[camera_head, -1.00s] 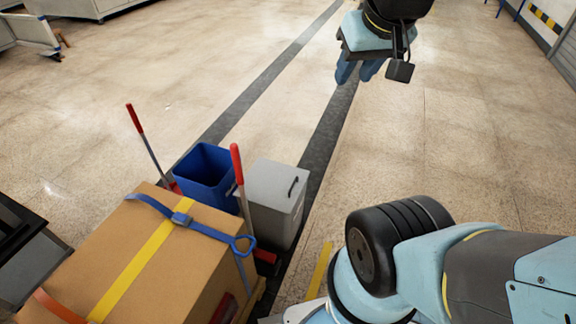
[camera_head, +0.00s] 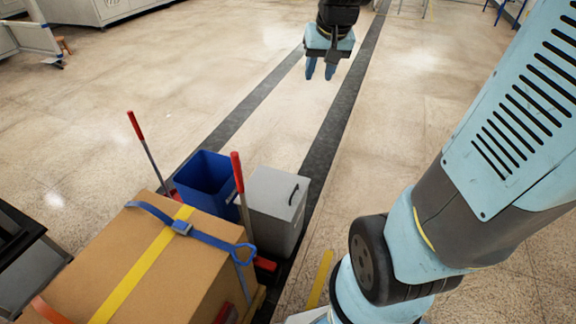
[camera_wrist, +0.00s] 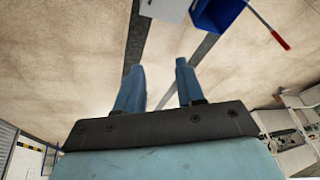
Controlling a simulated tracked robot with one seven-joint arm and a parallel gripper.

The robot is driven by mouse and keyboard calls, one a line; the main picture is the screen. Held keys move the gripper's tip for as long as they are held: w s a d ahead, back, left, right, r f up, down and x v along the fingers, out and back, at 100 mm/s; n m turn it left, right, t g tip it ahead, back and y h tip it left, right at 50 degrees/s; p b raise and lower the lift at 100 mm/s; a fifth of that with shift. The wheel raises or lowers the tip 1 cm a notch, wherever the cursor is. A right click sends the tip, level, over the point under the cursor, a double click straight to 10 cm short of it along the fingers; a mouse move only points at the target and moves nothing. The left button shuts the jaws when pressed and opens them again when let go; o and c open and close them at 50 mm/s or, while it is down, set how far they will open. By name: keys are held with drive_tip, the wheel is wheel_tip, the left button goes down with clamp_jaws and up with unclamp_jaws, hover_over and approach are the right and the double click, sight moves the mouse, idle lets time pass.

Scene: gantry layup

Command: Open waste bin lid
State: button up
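The waste bin is a grey box (camera_head: 272,228) with a closed grey lid (camera_head: 275,187) and a dark handle (camera_head: 293,194) near the lid's right edge. It stands behind the cardboard box, right of the blue bin. In the wrist view part of the grey bin (camera_wrist: 166,8) shows at the top edge. My gripper (camera_head: 320,73) is in the air over the open floor, well beyond the bin and apart from it. In the wrist view my gripper (camera_wrist: 160,85) has its two blue fingers apart with nothing between them.
An open blue bin (camera_head: 207,180) stands left of the grey bin. Two red-handled poles (camera_head: 238,172) (camera_head: 136,126) rise beside the bins. A strapped cardboard box (camera_head: 150,262) fills the near left. The floor (camera_head: 420,140) beyond and to the right is clear.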

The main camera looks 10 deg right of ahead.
drive_tip(key=w+f+m+g, duration=0.1)
drive_tip(key=w+f, duration=0.8)
drive_tip(key=w, duration=0.1)
drive_tip(key=m+g+y, duration=0.1)
drive_tip(key=m, duration=0.2)
hover_over(295, 190)
drive_tip(key=s+d, duration=0.1)
drive_tip(key=d, duration=0.1)
drive_tip(key=s+d+f+x, duration=0.1)
drive_tip(key=s+x, duration=0.2)
drive_tip(key=x, duration=0.9)
drive_tip(key=s+d+x, duration=0.2)
drive_tip(key=x, duration=1)
drive_tip(key=shift+m+g, duration=0.6)
drive_tip(key=shift+m, duration=0.3)
drive_tip(key=f, duration=1)
drive_tip(key=a+f, duration=0.1)
drive_tip(key=f, duration=1)
drive_tip(key=w+f, duration=0.1)
drive_tip(key=f, duration=0.9)
drive_tip(key=shift+a+f, duration=0.15)
drive_tip(key=shift+a, duration=0.2)
drive_tip(key=shift+c, duration=0.3)
clamp_jaws()
